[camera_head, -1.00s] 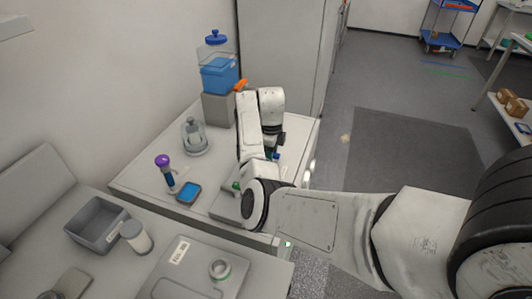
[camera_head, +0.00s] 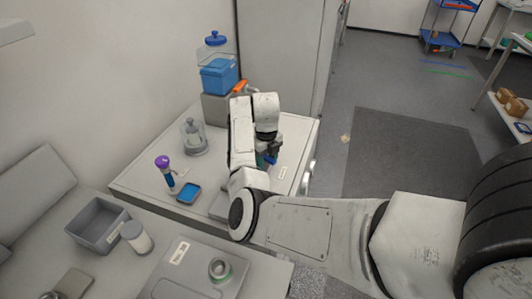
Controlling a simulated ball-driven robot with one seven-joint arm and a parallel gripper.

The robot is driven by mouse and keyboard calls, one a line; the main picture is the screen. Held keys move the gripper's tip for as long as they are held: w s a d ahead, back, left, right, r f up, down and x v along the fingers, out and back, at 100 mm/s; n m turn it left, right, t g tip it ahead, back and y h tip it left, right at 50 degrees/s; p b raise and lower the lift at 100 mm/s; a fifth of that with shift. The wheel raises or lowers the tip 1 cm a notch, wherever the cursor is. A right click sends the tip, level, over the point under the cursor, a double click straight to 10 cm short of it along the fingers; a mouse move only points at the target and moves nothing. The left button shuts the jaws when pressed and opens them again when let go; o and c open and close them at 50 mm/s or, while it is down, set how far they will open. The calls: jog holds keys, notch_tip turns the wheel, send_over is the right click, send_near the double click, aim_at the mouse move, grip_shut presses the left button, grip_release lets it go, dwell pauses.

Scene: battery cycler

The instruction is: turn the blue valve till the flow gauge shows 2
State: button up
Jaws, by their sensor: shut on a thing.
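The blue valve (camera_head: 269,158) shows as a small blue patch on the white bench top, mostly covered by my arm. My gripper (camera_head: 268,151) points down at it from above and is shut on it, with my wrist hiding much of the contact. The valve's angle cannot be made out. I cannot make out the flow gauge or its reading; my arm covers part of the grey plate (camera_head: 222,206) beside the valve.
A blue-filled tank (camera_head: 219,78) with an orange tap (camera_head: 240,86) stands behind. A glass jar (camera_head: 194,138), a purple-capped tube (camera_head: 165,170) and a blue-screened device (camera_head: 188,193) stand left. A grey bin (camera_head: 98,226) and white jar (camera_head: 134,237) are nearer. Floor at right is open.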

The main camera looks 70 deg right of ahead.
jog(key=o, duration=0.3)
jog(key=w+m, duration=0.1)
jog(key=w+a+m+b, duration=0.1)
jog(key=shift+a+m, duration=0.25)
jog(key=shift+m, duration=0.05)
jog(key=shift+o, duration=0.9)
jog(key=shift+w+a+m+b, duration=0.2)
jog(key=shift+a+m+b, duration=0.05)
jog(key=shift+m, duration=0.35)
jog(key=shift+w+a+m+b, duration=0.15)
jog(key=shift+a+m+b, duration=0.05)
jog(key=shift+m, duration=0.4)
jog(key=shift+d+f+b, duration=0.1)
jog(key=shift+b, duration=0.55)
jog(key=shift+o, duration=0.3)
jog(key=shift+w+m+b, duration=0.15)
jog(key=shift+m+b, duration=0.15)
jog(key=shift+b, duration=0.6)
jog(key=shift+o, duration=0.2)
jog(key=shift+b, duration=0.8)
jog(key=shift+a+r+m, duration=0.25)
jog(key=shift+r+m, duration=0.05)
jog(key=shift+c, duration=1.1)
jog(key=shift+s+d+f, duration=0.1)
jog(key=shift+s, duration=0.1)
jog(key=c, duration=0.5)
